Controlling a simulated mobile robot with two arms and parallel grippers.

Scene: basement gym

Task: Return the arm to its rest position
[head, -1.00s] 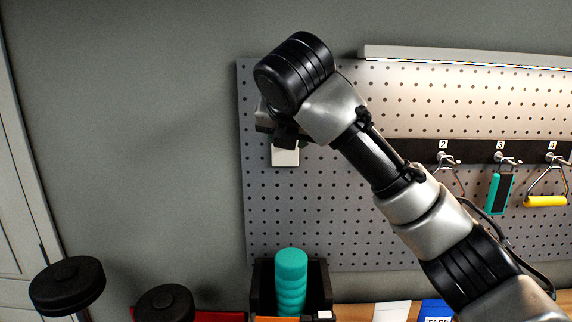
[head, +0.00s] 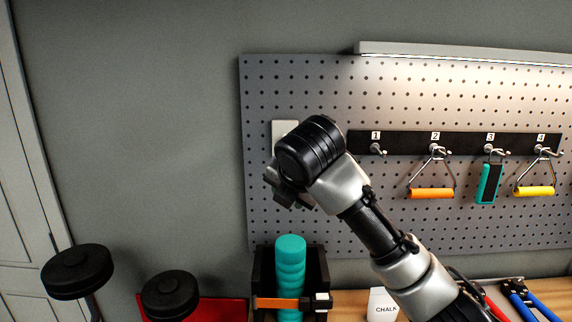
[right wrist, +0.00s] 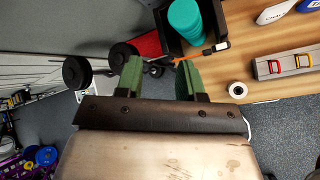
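My right arm comes in from the lower right in the head view, a silver and black arm with its wrist raised in front of the pegboard (head: 310,225). Its right gripper (head: 285,190) is partly hidden behind the black wrist joint there. In the right wrist view, the two green fingers of the right gripper (right wrist: 158,78) stand apart with nothing between them. My left gripper is in neither view.
Numbered hooks on a black strip (head: 395,143) hold orange (head: 431,194), teal-black (head: 488,183) and yellow (head: 534,191) items; hook 1 is empty.

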